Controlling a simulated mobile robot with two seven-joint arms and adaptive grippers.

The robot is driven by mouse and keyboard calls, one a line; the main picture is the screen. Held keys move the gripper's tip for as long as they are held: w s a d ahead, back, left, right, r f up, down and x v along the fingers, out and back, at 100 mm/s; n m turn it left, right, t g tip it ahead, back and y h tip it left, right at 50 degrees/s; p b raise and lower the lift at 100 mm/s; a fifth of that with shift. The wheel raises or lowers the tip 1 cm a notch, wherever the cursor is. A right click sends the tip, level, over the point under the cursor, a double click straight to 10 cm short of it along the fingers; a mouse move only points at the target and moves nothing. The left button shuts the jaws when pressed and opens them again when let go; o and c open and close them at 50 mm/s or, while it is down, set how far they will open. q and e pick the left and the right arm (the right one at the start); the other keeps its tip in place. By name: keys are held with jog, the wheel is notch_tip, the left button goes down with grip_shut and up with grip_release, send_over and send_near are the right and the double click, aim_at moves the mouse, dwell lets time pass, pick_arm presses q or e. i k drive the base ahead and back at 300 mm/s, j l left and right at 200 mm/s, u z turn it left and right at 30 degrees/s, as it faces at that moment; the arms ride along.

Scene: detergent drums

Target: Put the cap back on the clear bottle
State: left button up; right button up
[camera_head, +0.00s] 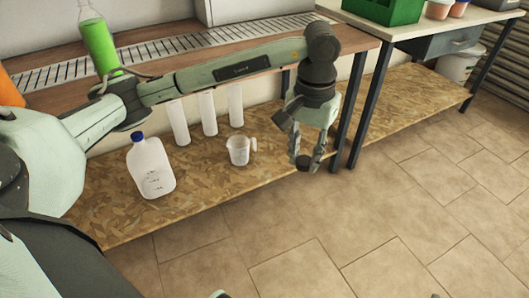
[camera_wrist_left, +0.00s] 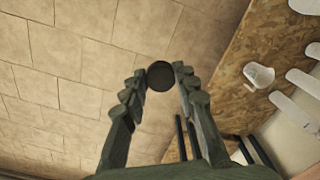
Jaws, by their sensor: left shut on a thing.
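My left gripper (camera_head: 304,160) points down in front of the lower shelf, over the tiled floor. It is shut on a dark round cap (camera_wrist_left: 160,76), held between the fingertips in the left wrist view. I cannot tell for sure which bottle is the clear one. A bottle with green contents (camera_head: 98,42) stands on the upper table at the left, its top cut off by the frame edge. A whitish translucent jug (camera_head: 152,170) with a blue cap stands on the lower shelf.
The wooden lower shelf (camera_head: 125,218) also bears a white measuring jug (camera_head: 238,151) and several white cylinders (camera_head: 209,113). An orange thing (camera_head: 8,92) is at the left edge. A green crate (camera_head: 385,10) stands on the right table. The floor is clear.

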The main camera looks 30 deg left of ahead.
aim_at(93, 26)
jog(key=u, duration=1.5)
jog(key=i+l, duration=0.15)
jog(key=i, duration=0.2)
